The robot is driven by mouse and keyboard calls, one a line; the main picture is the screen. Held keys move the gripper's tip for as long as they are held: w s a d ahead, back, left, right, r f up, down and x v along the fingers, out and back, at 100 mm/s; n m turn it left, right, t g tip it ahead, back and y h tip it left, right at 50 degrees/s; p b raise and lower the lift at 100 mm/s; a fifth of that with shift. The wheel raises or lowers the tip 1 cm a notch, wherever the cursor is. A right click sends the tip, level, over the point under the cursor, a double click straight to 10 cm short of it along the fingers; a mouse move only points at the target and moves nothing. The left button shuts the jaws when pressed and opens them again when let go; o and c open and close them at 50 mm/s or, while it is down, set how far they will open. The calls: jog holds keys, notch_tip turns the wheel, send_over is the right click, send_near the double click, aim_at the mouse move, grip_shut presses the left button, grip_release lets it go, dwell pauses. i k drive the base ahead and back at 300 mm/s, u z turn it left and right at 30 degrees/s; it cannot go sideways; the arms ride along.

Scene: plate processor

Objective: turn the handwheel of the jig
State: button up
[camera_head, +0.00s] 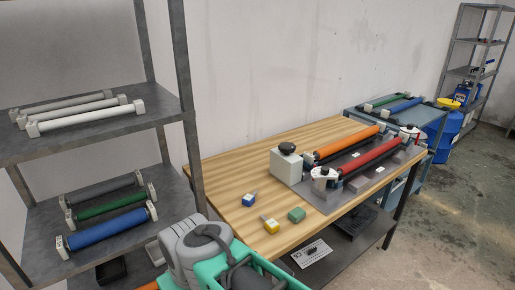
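The jig stands on the wooden table right of the middle. Its grey base plate (318,198) bears an orange roller (347,142) and a red roller (370,157), lying side by side. A pale box (287,168) at its near left end carries a round black knob (287,147), which looks like the handwheel. A white round part with a black top (324,174) sits at the near end of the red roller. Grey and teal links of my arm show at the bottom, left of and below the jig, apart from it. My gripper's fingers do not show.
A metal shelf (90,130) with rollers stands at left. A blue cart (375,107) with rollers stands beyond the table. Floor (455,200) is clear at right.

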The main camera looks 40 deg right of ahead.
aim_at(286, 147)
jog(key=u, duration=1.3)
jog(key=k, duration=0.95)
jog(key=z, duration=1.05)
jog(key=i, duration=1)
